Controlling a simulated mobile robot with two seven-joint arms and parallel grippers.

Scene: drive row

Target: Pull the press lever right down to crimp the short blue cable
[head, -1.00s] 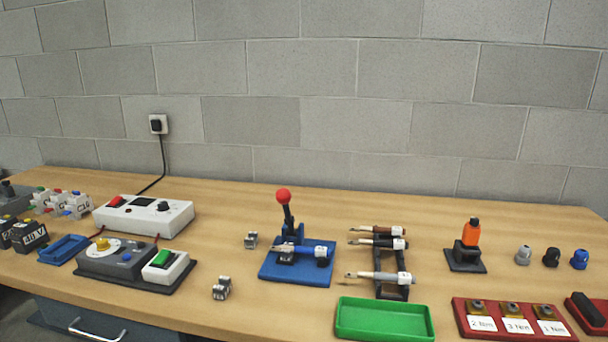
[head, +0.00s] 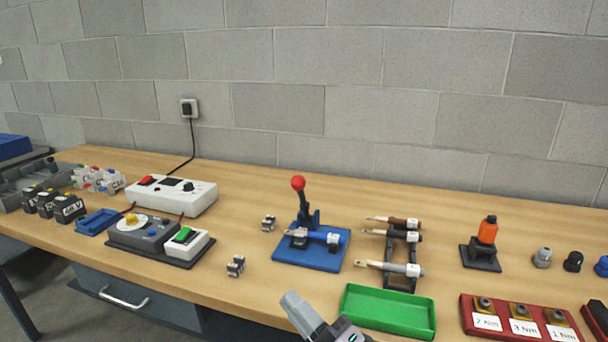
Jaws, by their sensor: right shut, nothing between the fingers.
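The press (head: 310,246) stands on a blue base plate at the middle of the table. Its black lever with a red ball knob (head: 298,183) points up, leaning slightly left. My left gripper is out of view.
A white power box (head: 172,195) stands farther left.

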